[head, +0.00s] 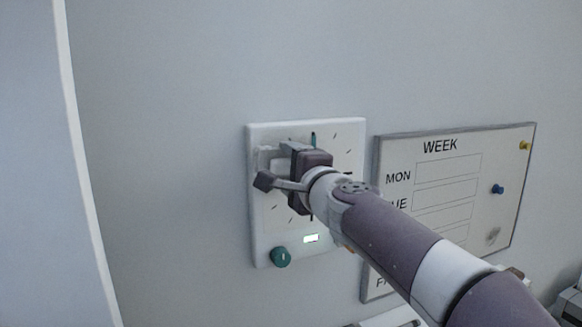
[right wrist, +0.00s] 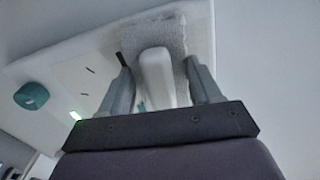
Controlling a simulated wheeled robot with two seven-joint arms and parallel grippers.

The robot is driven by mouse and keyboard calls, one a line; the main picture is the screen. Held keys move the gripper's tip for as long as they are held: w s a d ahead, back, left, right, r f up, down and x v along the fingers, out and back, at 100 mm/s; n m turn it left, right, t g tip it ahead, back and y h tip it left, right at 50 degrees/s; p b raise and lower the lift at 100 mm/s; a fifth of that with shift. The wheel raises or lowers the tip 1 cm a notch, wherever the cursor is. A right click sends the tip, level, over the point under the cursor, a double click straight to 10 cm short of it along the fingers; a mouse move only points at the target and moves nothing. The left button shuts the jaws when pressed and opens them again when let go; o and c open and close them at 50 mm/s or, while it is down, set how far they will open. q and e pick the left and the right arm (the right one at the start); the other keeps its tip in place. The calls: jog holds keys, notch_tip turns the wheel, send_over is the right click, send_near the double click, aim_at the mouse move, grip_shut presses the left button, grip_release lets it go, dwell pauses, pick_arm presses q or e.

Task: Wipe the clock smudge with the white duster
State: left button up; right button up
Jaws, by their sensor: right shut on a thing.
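The clock (head: 351,151) is a white square panel on the wall with dark tick marks, a green knob and a small lit window; it also shows in the right wrist view (right wrist: 70,72). My right gripper (right wrist: 161,86) is shut on the white handle of the duster (right wrist: 155,66). The duster's grey pad (head: 263,157) is at the upper left of the clock face, touching it or very close. My gripper and arm cover the middle of the clock. I cannot make out a smudge on the visible part of the clock face. My left gripper is out of view.
A week board (head: 455,165) with yellow and blue pins hangs right of the clock, partly behind my right arm. It has a grey smudge (head: 493,236) at its lower right. A pale upright panel (head: 30,170) stands at far left. The wall above the clock is clear.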

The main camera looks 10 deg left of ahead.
jog(key=shift+w+a, duration=0.1)
jog(key=shift+w, duration=0.1)
jog(key=shift+w+d, duration=2.05)
jog(key=shift+d, duration=1.1)
jog(key=s+a, duration=0.2)
jog(key=a, duration=0.1)
jog(key=shift+s+a, duration=0.15)
jog(key=shift+a, duration=0.1)
jog(key=shift+s+a, duration=0.4)
jog(key=shift+a, duration=0.2)
jog(key=shift+s+a, duration=0.35)
jog(key=shift+a, duration=0.25)
jog(key=shift+s+a, duration=0.2)
jog(key=shift+a, duration=0.05)
